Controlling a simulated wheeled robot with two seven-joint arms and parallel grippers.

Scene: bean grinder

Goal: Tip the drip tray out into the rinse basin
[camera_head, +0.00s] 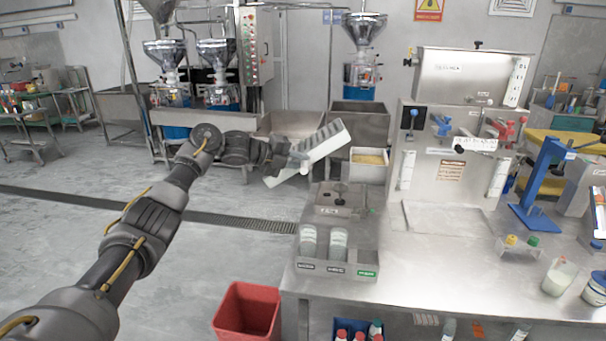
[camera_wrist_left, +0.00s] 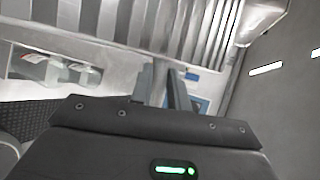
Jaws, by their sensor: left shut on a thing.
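The drip tray (camera_head: 322,145), pale with a slatted face, is held in the air by my left gripper (camera_head: 296,160). It is tilted, its right end higher than its left. Its slats fill the top of the left wrist view (camera_wrist_left: 140,22), where the fingers (camera_wrist_left: 166,88) close at its edge. Steel basins stand behind the tray, a wide one (camera_head: 283,124) and one at right (camera_head: 362,108); I cannot tell which is the rinse basin. The tray hides part of the wide one. My right gripper is not in view.
A red bin (camera_head: 247,311) stands on the floor. Open floor lies at left.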

